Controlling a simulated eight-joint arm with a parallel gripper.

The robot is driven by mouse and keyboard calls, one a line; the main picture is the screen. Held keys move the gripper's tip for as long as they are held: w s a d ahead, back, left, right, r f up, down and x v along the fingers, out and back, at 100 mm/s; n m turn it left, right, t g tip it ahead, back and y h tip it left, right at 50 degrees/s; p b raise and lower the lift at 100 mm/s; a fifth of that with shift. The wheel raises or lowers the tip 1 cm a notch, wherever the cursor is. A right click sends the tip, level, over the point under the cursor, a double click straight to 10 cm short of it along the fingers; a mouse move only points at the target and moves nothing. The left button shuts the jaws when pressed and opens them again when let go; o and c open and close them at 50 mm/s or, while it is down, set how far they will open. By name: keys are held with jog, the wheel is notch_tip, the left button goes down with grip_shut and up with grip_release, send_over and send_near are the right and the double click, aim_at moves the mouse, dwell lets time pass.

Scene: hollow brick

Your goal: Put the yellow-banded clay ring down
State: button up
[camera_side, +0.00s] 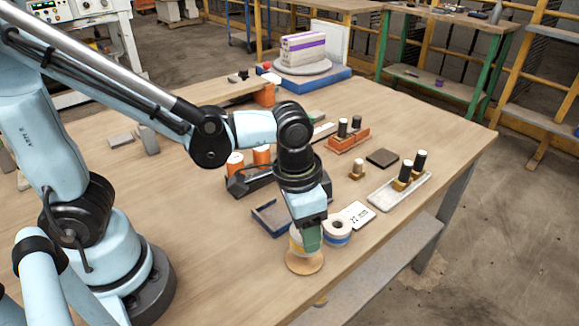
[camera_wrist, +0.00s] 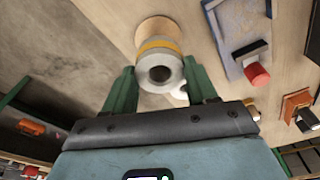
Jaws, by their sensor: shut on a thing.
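The yellow-banded clay ring (camera_wrist: 160,62) is pale, with a hole through its middle, and sits between the green fingers of my gripper (camera_wrist: 164,78) in the wrist view. My gripper is shut on it. In the side view the ring (camera_side: 296,242) is partly hidden behind my gripper (camera_side: 307,240). A round wooden disc (camera_side: 305,264) lies directly below the ring near the table's front edge, and it also shows beyond the ring in the wrist view (camera_wrist: 153,27). I cannot tell whether the ring touches the disc.
A blue-banded ring (camera_side: 338,235) stands close to the right of my gripper, beside a white card (camera_side: 357,214). A blue tray (camera_side: 266,221) lies behind. A pale tray (camera_side: 399,192) with black-topped pieces is farther right. The table (camera_side: 215,275) is clear to the left.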

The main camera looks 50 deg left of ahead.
aim_at(296, 232)
jog(key=shift+f, duration=1.85)
jog(key=o, duration=1.1)
jog(key=shift+f, duration=0.1)
jog(key=r, duration=0.4)
jog(key=s+r, duration=0.1)
jog(key=r, duration=0.7)
jog(key=shift+s+a, duration=0.2)
jog(key=shift+a, duration=0.15)
jog(key=w+a+f+n+t, duration=0.1)
jog(key=a+n+t, duration=0.3)
jog(key=a, duration=0.8)
jog(key=shift+w+a+n+t+y, duration=0.35)
jog(key=shift+w+t, duration=0.2)
jog(key=shift+t, duration=0.45)
